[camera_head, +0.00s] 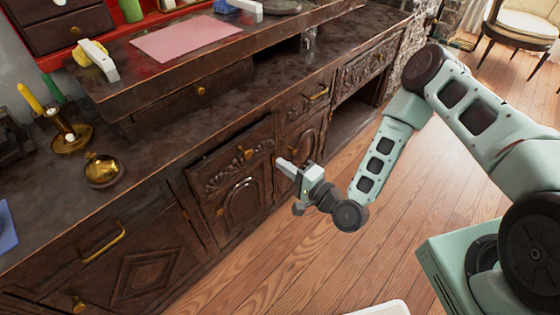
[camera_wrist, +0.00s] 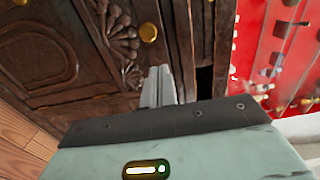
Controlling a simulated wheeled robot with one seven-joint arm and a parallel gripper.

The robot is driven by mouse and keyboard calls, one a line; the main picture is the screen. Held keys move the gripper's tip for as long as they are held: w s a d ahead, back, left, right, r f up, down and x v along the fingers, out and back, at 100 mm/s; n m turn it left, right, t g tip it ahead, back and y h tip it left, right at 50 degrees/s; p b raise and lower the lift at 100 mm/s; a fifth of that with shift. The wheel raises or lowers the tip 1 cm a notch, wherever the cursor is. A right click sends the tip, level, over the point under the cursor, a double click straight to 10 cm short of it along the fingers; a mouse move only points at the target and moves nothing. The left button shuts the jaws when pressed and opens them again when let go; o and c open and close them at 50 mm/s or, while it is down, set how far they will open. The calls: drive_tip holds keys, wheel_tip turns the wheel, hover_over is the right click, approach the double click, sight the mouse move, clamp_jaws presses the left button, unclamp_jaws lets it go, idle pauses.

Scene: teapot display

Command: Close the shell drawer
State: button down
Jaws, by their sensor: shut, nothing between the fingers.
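The shell drawer (camera_head: 228,172) is a dark carved wooden front with a brass knob (camera_head: 248,154), in the middle of the cabinet. Its front seems to stand slightly proud of the cabinet; I cannot tell how far. In the wrist view its shell carving (camera_wrist: 118,38) and round knob (camera_wrist: 148,32) show at the top. My gripper (camera_head: 282,163) is shut and empty, to the right of the knob near the drawer's right end. In the wrist view the closed fingertips (camera_wrist: 158,72) point at the dark wood close by; contact cannot be told.
A cabinet door (camera_head: 243,205) sits below the drawer. Another drawer with a brass handle (camera_head: 318,96) is to the right, before an open recess (camera_head: 350,118). A brass pot (camera_head: 102,171) and candle holder (camera_head: 70,138) stand on the countertop. The wooden floor (camera_head: 290,255) in front is clear.

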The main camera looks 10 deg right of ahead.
sight(247, 138)
drive_tip(key=x, duration=1.1)
drive_tip(key=shift+w+a, duration=0.25)
drive_tip(key=shift+w+a+b, duration=0.2)
drive_tip(key=shift+w+b, duration=0.1)
drive_tip(key=shift+b, duration=0.05)
drive_tip(key=b+x, duration=0.1)
drive_tip(key=x, duration=0.2)
drive_tip(key=shift+w+a+b, duration=0.2)
drive_tip(key=shift+w+b, duration=0.1)
drive_tip(key=shift+w, duration=0.05)
drive_tip(key=shift+w+r, duration=0.1)
drive_tip(key=shift+r, duration=0.1)
